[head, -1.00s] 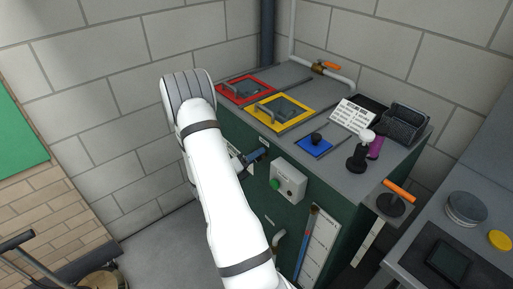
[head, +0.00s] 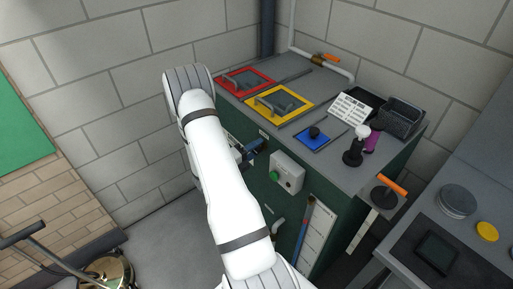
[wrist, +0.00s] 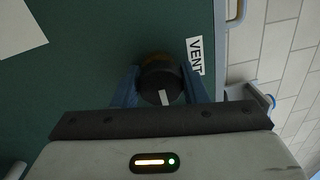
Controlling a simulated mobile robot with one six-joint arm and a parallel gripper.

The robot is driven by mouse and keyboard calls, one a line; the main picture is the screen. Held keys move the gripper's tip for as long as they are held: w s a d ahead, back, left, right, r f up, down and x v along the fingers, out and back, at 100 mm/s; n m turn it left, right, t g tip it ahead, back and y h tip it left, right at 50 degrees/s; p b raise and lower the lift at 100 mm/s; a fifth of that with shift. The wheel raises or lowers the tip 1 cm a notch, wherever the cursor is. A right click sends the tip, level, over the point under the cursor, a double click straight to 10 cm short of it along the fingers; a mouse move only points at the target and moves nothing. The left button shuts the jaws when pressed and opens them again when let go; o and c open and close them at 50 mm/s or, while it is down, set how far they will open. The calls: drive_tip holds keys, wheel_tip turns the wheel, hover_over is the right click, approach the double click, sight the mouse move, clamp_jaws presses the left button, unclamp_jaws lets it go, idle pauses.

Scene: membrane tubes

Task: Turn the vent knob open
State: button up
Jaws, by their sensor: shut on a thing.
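The vent knob (wrist: 160,84) is a round black knob with a white mark on its face, in front of a brass-coloured base on a dark green panel. A white VENT label (wrist: 195,56) is right of it in the wrist view. My gripper (wrist: 159,88) is shut on the knob, with one blue finger on each side. The white mark points nearly straight down in the wrist view, leaning slightly right. In the head view my gripper (head: 251,150) is at the green cabinet's front (head: 262,205); my arm and fingers hide the knob there.
A grey box with a green button (head: 287,172) sits right of my gripper on the cabinet front. A curved pipe (head: 279,227) and a gauge strip (head: 304,228) are below. The cabinet top holds red and yellow framed hatches (head: 279,102). A side bench (head: 465,230) is at right.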

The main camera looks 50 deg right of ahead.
drive_tip(key=shift+f, duration=0.1)
drive_tip(key=o, duration=1)
drive_tip(key=shift+c, duration=0.2)
drive_tip(key=a+b, duration=0.1)
drive_tip(key=a, duration=0.7)
drive_tip(key=shift+w+f, duration=0.2)
drive_tip(key=shift+w, duration=0.25)
